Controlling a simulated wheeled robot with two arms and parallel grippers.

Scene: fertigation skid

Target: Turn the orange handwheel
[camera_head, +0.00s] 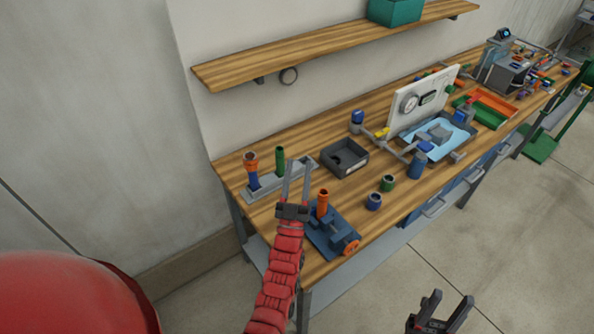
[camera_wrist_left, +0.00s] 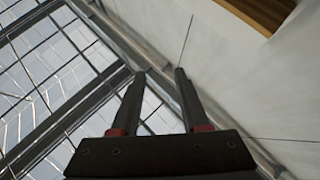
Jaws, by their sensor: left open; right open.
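The orange handwheel (camera_head: 351,245) is on the front right end of a blue fixture (camera_head: 324,236) near the bench's front left edge. An orange cylinder (camera_head: 323,203) stands upright on that fixture. My left gripper (camera_head: 297,170) is open and empty, pointing up, just left of the fixture and overlapping it in the head view. The left wrist view shows its two fingers (camera_wrist_left: 160,80) apart with nothing between them. My right gripper (camera_head: 446,304) is open and empty, low in the picture, in front of the bench and well right of the handwheel.
A grey rack (camera_head: 262,190) with coloured cylinders is at the bench's left end. A black tray (camera_head: 344,157), a blue ring (camera_head: 374,201) and a green ring (camera_head: 388,183) are nearby. A gauge panel (camera_head: 436,92) stands further right. A wooden shelf (camera_head: 300,53) is above.

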